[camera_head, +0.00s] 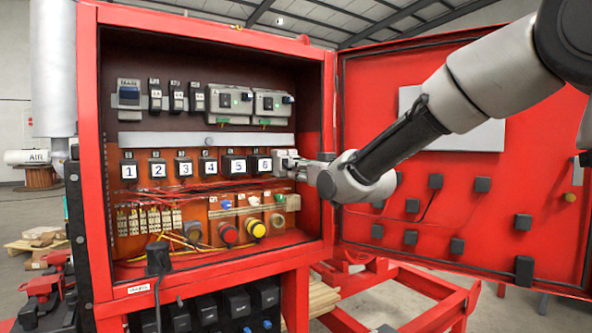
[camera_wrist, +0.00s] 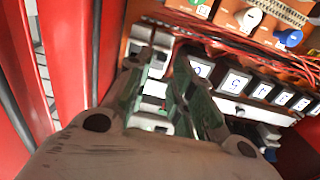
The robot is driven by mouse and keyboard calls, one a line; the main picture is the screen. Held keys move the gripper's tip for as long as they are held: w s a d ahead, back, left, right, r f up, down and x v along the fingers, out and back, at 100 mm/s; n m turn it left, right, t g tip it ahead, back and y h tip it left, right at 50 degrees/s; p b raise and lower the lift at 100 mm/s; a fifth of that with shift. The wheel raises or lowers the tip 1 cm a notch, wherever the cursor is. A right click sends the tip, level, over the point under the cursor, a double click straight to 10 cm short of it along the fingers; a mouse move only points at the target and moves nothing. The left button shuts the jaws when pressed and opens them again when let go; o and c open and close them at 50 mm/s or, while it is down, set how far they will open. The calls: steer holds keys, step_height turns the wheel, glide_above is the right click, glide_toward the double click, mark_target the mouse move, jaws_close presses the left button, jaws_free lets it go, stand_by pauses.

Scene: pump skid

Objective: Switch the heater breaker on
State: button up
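The open cabinet (camera_head: 115,262) holds the breakers, but the small labels are too blurred to tell which is the heater breaker. The top row has a larger breaker (camera_head: 129,97) at the left, several narrow dark ones and two grey units (camera_head: 231,103). Below is a row of modules numbered 1 to 6, with module 6 (camera_head: 265,165) at the right end. My gripper (camera_wrist: 160,68) is at the right end of this row, beside module 6. Its fingers are apart, with a pale block (camera_wrist: 153,56) showing between them. Contact cannot be told.
A pale rail (camera_head: 205,139) runs between the rows. Red wires, a red button (camera_head: 228,233) and a yellow button (camera_head: 256,228) lie below. The cabinet's right side wall (camera_head: 328,150) is close to my gripper. The red door (camera_head: 455,200) stands open at right, behind my arm.

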mark_target(284, 164)
steer(key=x, duration=0.4)
steer(key=shift+w+a, duration=0.15)
jaws_close()
